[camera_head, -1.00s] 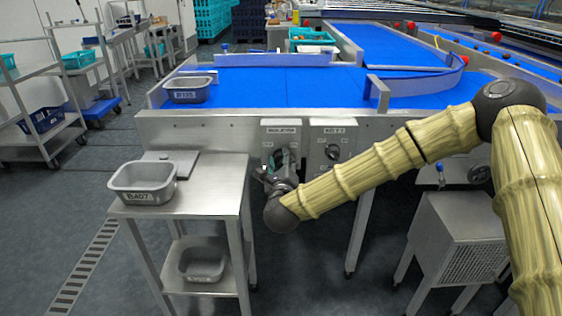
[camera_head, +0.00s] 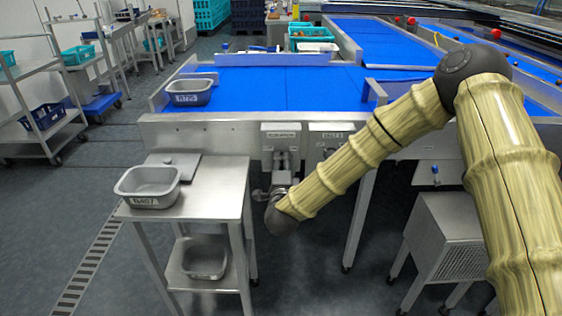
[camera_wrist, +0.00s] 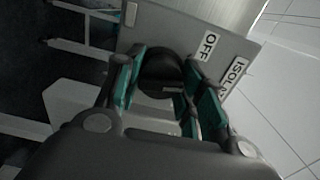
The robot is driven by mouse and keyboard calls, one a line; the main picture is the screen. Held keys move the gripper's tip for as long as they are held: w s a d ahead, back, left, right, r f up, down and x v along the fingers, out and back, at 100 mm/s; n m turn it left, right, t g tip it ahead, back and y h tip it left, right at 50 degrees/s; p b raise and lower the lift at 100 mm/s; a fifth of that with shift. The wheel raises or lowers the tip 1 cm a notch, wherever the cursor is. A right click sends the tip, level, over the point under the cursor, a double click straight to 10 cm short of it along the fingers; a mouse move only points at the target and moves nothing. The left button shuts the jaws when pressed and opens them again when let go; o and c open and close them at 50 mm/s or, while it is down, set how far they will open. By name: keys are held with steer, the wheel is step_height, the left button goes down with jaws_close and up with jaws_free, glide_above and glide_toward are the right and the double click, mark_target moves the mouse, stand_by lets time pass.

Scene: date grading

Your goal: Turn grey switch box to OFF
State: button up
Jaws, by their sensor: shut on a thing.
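The grey switch box (camera_head: 282,130) is mounted on the conveyor's front edge, beside the small steel table. My gripper (camera_head: 283,172) is in front of its lower half and partly hides it. In the wrist view, the grey box face (camera_wrist: 151,25) carries a black round knob (camera_wrist: 160,74) and an OFF label (camera_wrist: 208,45). A second label reading "ISOL…" (camera_wrist: 236,72) is partly cut off. My gripper (camera_wrist: 163,88) has its teal-padded fingers on both sides of the knob and is shut on it. The knob's exact pointing direction is hard to read.
A second grey box (camera_head: 326,132) sits just right, partly hidden by my arm. A steel table (camera_head: 215,190) with a grey tub (camera_head: 148,187) stands at left. Another tub (camera_head: 188,92) is on the blue conveyor (camera_head: 270,85).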

steer(key=n+p, duration=0.1)
steer(key=n, duration=0.3)
steer(key=shift+r+p, duration=0.1)
steer(key=shift+p, duration=0.25)
steer(key=shift+n+p, duration=0.4)
steer(key=shift+n, duration=0.9)
steer(key=o, duration=1)
steer(key=shift+s, duration=0.1)
steer(key=s, duration=1.1)
steer(key=shift+s, duration=0.4)
